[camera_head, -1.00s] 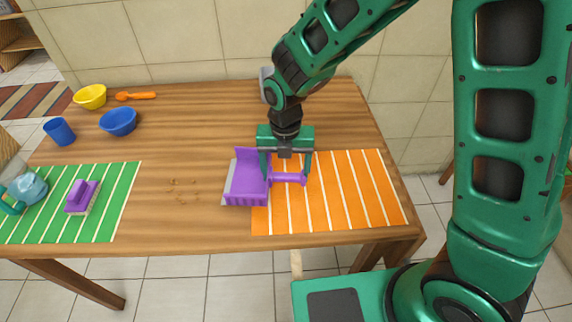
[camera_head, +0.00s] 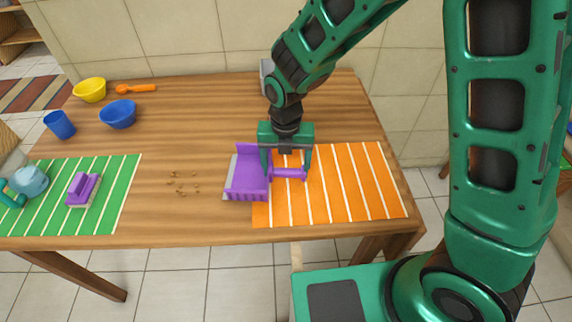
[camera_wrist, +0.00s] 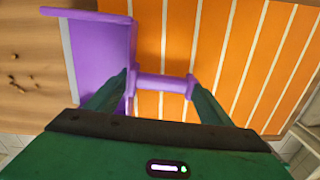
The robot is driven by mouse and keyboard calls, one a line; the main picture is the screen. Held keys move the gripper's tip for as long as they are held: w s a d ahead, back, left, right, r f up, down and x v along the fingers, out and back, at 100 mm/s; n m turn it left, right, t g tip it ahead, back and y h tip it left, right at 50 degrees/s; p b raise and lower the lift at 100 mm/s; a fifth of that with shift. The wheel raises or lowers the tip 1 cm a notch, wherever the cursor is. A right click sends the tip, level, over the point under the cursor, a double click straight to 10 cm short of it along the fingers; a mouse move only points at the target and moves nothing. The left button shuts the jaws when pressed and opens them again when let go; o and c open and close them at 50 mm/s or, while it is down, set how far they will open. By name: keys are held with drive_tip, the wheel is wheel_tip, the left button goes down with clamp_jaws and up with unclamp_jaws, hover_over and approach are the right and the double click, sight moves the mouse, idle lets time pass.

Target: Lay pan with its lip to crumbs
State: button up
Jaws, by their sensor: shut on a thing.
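The purple dustpan (camera_head: 250,180) is at the left edge of the orange striped mat, its grey lip facing left toward the crumbs. It also shows in the wrist view (camera_wrist: 100,55). My gripper (camera_head: 287,172) is shut on the pan's purple handle (camera_wrist: 163,83), which points right over the mat. I cannot tell whether the pan touches the table. The brown crumbs (camera_head: 183,183) lie scattered on bare wood left of the lip, with a gap between. Some crumbs also show at the left of the wrist view (camera_wrist: 13,80).
The orange mat (camera_head: 350,185) is clear right of the pan. A green striped mat (camera_head: 110,200) at left holds a purple brush (camera_head: 83,188) and a bluish spray bottle or pot (camera_head: 30,180). Blue bowl (camera_head: 118,114), yellow bowl (camera_head: 90,90), blue cup (camera_head: 60,125) and orange spoon (camera_head: 136,89) stand behind.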

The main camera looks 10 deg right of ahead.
drive_tip(key=shift+f, duration=0.2)
drive_tip(key=o, duration=1.5)
drive_tip(key=shift+c, duration=0.2)
wheel_tip(320, 180, up, 11)
drive_tip(key=shift+f, duration=0.15)
